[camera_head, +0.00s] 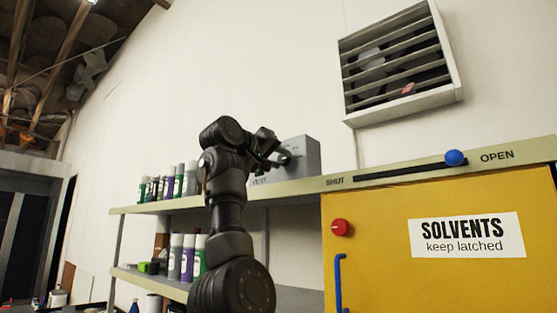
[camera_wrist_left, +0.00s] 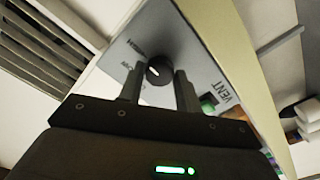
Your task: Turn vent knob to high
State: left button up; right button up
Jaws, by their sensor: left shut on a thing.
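The grey vent box (camera_head: 305,154) stands on the shelf against the wall, with VENT printed low on its front. In the left wrist view its face (camera_wrist_left: 190,50) carries a round black knob (camera_wrist_left: 158,71) with a white pointer mark. The label HIGH is printed near the knob, and a smaller label beside it is hard to read. My left gripper (camera_head: 281,159) is at the box front, shut on the knob, with one finger on each side in the left wrist view (camera_wrist_left: 159,88). The arm partly hides the box in the head view. My right gripper is not in view.
A louvred wall vent (camera_head: 398,65) is above right. A yellow solvents cabinet (camera_head: 375,260) with a blue handle (camera_head: 339,285) and red button (camera_head: 341,228) stands at right. A blue slider knob (camera_head: 455,158) sits near OPEN. Bottles (camera_head: 178,182) line the shelves left of my arm.

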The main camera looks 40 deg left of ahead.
pick_arm(q)
jog(key=shift+w+f, duration=0.1)
jog(key=shift+f, duration=0.1)
dwell(0.3)
jog(key=o, duration=1)
jog(key=shift+r, duration=0.1)
jog(key=shift+s, duration=0.2)
jog(key=shift+s+b, duration=0.35)
jog(key=s+b, duration=0.4)
jog(key=s, duration=0.6)
jog(key=shift+b, duration=0.4)
jog(key=shift+w+d, duration=0.15)
